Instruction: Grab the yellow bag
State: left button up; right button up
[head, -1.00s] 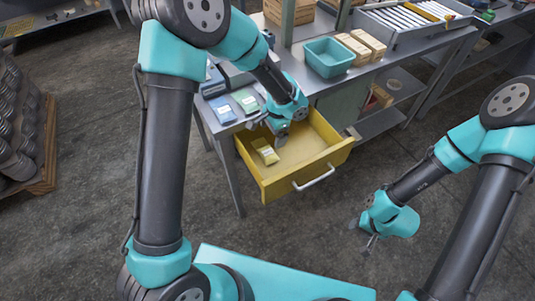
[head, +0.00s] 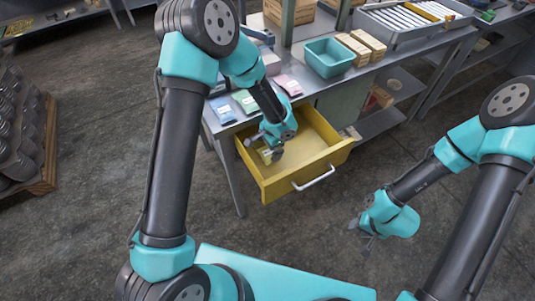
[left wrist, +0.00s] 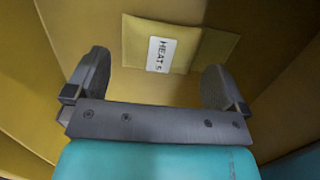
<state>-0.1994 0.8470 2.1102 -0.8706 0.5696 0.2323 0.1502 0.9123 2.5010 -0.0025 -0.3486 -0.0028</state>
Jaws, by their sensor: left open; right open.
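The yellow bag (left wrist: 195,45) lies flat on the floor of the open yellow drawer (head: 268,190). It carries a white label reading what looks like "HEAT S". In the head view the bag (head: 264,155) is partly hidden by my left gripper (head: 274,153), which is down inside the drawer over it. In the left wrist view my left gripper (left wrist: 158,80) is open, with the bag ahead of and between its fingers, not held. My right gripper (head: 362,234) is open and empty, above the floor to the right of the drawer.
Blue (head: 222,110), green (head: 245,101) and pink (head: 288,85) packets lie on the workbench above the drawer. A teal bin (head: 329,58) and wooden blocks (head: 360,46) stand further back.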

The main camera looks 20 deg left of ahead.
pick_arm(q)
jog(key=shift+s+a+f, duration=0.15)
jog(key=shift+f, duration=1.2)
jog(key=shift+c, duration=0.4)
jog(key=c, duration=0.8)
jog(key=shift+c, duration=0.2)
jog(key=shift+r, duration=0.1)
